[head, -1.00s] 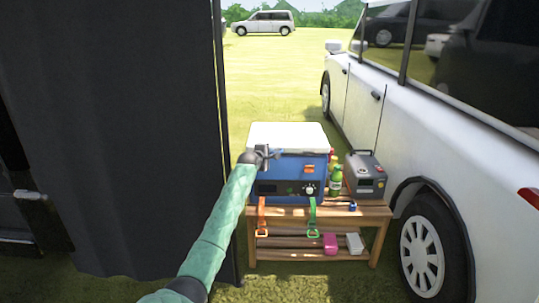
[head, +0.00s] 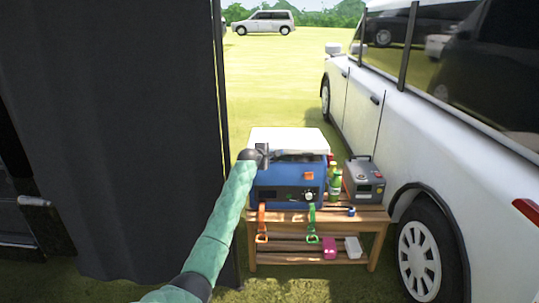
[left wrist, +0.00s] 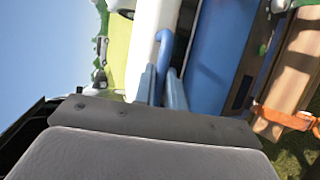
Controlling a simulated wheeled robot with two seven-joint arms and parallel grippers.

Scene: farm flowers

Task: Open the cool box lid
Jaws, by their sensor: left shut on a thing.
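The cool box (head: 290,180) stands on a wooden bench, with a blue body and a white lid (head: 289,138). The lid looks slightly raised at the front, with a dark strip under its edge. My left gripper (head: 263,153) is at the lid's front edge, left of its middle. In the left wrist view, the fingers (left wrist: 160,88) are shut on a curved blue handle (left wrist: 166,42) beside the white lid (left wrist: 152,25); the blue body (left wrist: 215,50) is to the right. The gripper hides part of the front edge. My right gripper is not in view.
An orange strap (head: 262,220) and a green strap (head: 312,220) hang in front of the bench (head: 345,220). Bottles (head: 335,182) and a grey power unit (head: 365,180) stand right of the box. A dark curtain (head: 120,130) is left; a white van (head: 420,130) is right.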

